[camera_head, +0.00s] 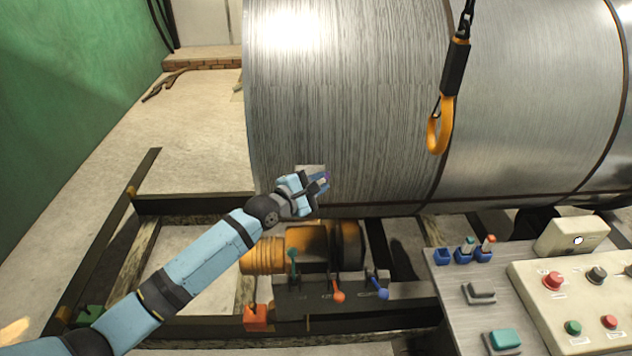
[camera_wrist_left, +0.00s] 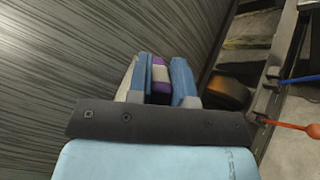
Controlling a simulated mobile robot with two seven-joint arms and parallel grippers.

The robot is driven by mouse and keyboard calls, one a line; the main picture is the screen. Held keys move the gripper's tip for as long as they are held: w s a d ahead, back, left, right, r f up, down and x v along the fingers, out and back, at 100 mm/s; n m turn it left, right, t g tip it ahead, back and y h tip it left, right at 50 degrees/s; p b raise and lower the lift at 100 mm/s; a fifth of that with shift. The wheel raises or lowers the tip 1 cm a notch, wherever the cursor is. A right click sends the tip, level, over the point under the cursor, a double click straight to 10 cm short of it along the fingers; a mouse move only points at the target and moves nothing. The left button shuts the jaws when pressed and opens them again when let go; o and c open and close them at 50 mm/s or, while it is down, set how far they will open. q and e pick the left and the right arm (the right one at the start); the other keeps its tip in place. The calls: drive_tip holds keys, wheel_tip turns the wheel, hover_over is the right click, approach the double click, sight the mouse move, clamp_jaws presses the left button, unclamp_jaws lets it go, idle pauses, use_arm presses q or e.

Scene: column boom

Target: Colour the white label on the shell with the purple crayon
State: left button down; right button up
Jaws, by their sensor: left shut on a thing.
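The shell is a large metal cylinder (camera_head: 340,90) with brushed streaks. The white label (camera_head: 308,168) is a small pale patch low on the shell, partly hidden behind my left gripper. A pale strip of it also shows beside the fingers in the left wrist view (camera_wrist_left: 126,82). My left gripper (camera_head: 318,184) is shut on the purple crayon (camera_head: 328,178), close to the label. The crayon (camera_wrist_left: 159,72), with a pale band, sits between the blue fingers in the left wrist view. I cannot tell whether its tip touches the label. I see no purple on the label's visible part.
An orange hook loop (camera_head: 440,125) hangs before the shell. Below my gripper are an orange motor (camera_head: 300,248) and coloured levers (camera_head: 338,294). At right, a grey bench (camera_head: 450,300) carries blue holders (camera_head: 465,256) with crayons, a teal block (camera_head: 502,340) and a control box (camera_head: 540,290).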

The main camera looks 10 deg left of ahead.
use_arm(q)
drive_tip(key=shift+s+a+b, duration=0.85)
drive_tip(key=shift+s+a, duration=0.35)
drive_tip(key=shift+a, duration=2.9)
drive_tip(key=shift+w+d+r+p, duration=0.15)
drive_tip(key=shift+w+d+p, duration=0.25)
drive_tip(key=shift+d+p, duration=0.75)
drive_tip(key=shift+w+d+r+p, duration=0.2)
drive_tip(key=shift+w+d+p, duration=0.35)
drive_tip(key=shift+d, duration=1.1)
drive_tip(key=shift+w+d+r+p, duration=0.15)
drive_tip(key=shift+w+d+p, duration=0.15)
drive_tip(key=shift+d+p, duration=0.9)
drive_tip(key=shift+d+b, duration=0.1)
drive_tip(key=shift+b, duration=0.2)
drive_tip(key=s+a+b, duration=0.2)
drive_tip(key=a+b, duration=0.1)
drive_tip(key=a, duration=0.5)
drive_tip(key=shift+s, duration=0.25)
